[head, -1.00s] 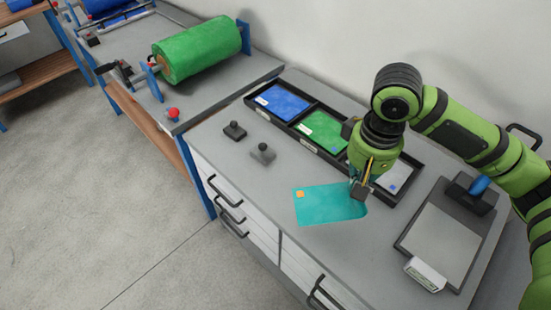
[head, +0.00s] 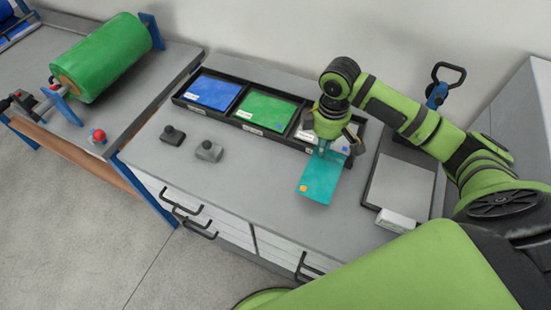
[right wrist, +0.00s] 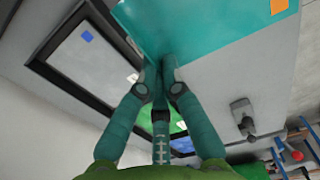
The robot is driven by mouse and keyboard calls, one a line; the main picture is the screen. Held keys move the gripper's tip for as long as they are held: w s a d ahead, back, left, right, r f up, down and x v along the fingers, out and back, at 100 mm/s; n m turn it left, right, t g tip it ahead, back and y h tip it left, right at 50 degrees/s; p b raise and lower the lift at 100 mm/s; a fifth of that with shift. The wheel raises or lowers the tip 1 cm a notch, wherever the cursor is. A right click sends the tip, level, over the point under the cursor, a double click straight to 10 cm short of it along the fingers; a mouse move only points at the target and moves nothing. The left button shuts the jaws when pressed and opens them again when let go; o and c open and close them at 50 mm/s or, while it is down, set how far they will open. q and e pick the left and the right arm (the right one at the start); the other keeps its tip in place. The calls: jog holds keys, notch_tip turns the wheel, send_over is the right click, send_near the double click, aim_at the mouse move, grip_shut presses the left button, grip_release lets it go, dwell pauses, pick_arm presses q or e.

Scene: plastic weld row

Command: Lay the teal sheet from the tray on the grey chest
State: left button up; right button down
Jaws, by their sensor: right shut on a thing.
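The teal sheet (head: 318,181) has an orange square near one corner. My right gripper (head: 322,148) is shut on its edge, and the sheet stretches out towards the front of the grey drawer worktop (head: 230,188); I cannot tell its exact height above it. In the right wrist view the sheet (right wrist: 205,25) is pinched between the fingertips (right wrist: 160,78). The black tray (head: 229,119) behind has three compartments. A pale grey box (head: 520,120), perhaps the grey chest, stands at the right edge of the head view. My left gripper is not in view.
The tray holds a blue sheet (head: 211,92), a green sheet (head: 266,107) and a pale sheet (right wrist: 88,57). Two dark knobbed blocks (head: 209,151) stand left. A flat grey plate device with a lever (head: 400,185) lies right. A green roll (head: 105,58) is on the left bench.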

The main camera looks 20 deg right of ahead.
jog(key=p, duration=0.1)
send_over(285, 169)
jog(key=f, duration=0.5)
jog(key=shift+s+d, duration=0.1)
jog(key=shift+d, duration=0.15)
jog(key=shift+a+f, duration=0.15)
jog(key=shift+a, duration=0.1)
notch_tip(285, 169, down, 4)
jog(key=shift+r+p, duration=0.1)
jog(key=shift+p, duration=0.55)
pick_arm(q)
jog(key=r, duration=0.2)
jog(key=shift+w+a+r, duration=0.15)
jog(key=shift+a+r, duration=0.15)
pick_arm(e)
jog(key=shift+f, duration=0.2)
jog(key=c, duration=1.8)
grip_release()
jog(key=shift+f, duration=0.1)
jog(key=o, duration=0.4)
